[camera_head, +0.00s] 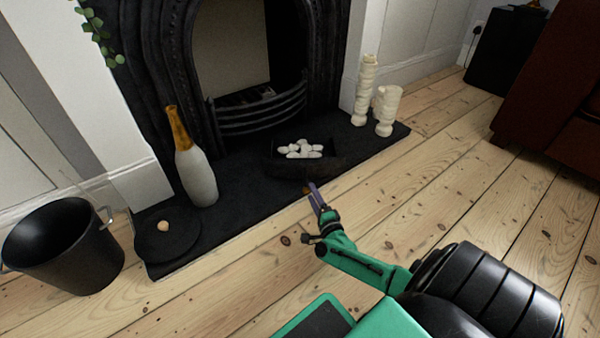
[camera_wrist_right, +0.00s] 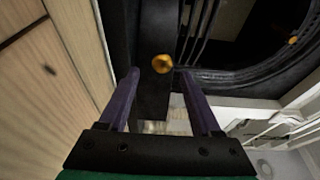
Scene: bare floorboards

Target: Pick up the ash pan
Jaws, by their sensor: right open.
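The ash pan (camera_head: 290,166) looks like a low black box holding several white pebbles (camera_head: 300,149). It sits on the black hearth in front of the fireplace grate. My right gripper (camera_head: 310,187) is open, with its purple fingers pointing at the near side of the pan. In the right wrist view a dark panel, seemingly the pan's front (camera_wrist_right: 153,92), with a round brass knob (camera_wrist_right: 162,64) shows between the open fingers (camera_wrist_right: 160,76). I cannot tell whether the fingers touch it. My left gripper is not in view.
A white bottle with a gold neck (camera_head: 195,170) stands left on the black hearth (camera_head: 240,208). Cream candle-like pillars (camera_head: 366,90) stand at its right end. A black bucket (camera_head: 65,250) is far left.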

